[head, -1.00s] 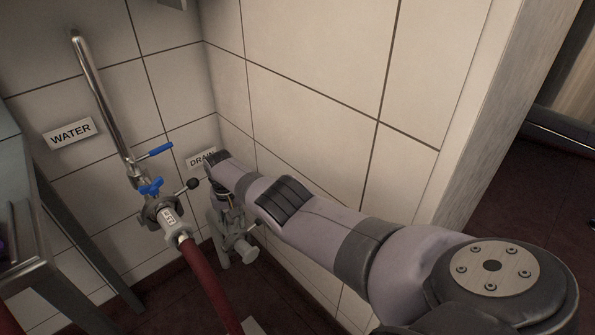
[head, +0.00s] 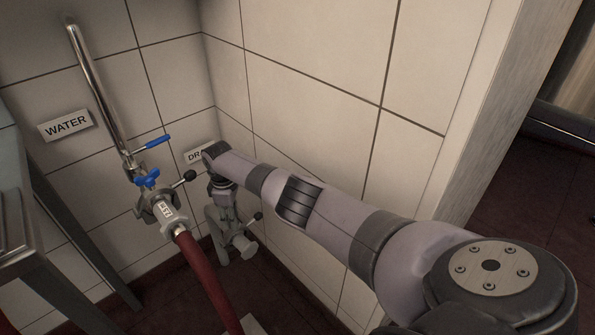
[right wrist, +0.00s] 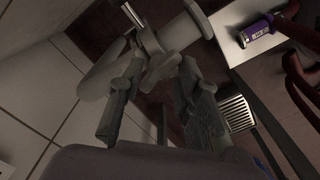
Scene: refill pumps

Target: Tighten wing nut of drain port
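In the right wrist view, the two fingers of my right gripper (right wrist: 162,80) stand apart. The grey clamp part of the port, probably the wing nut (right wrist: 160,68), lies between or just beyond the fingertips. I cannot tell whether they touch it. My left gripper is not in view.
A water pipe with a blue-handled valve (head: 147,179) and a red hose (head: 205,280) stands left of the drain port. A metal table (head: 40,245) is at the left edge. Tiled walls (head: 310,80) close in behind and to the right.

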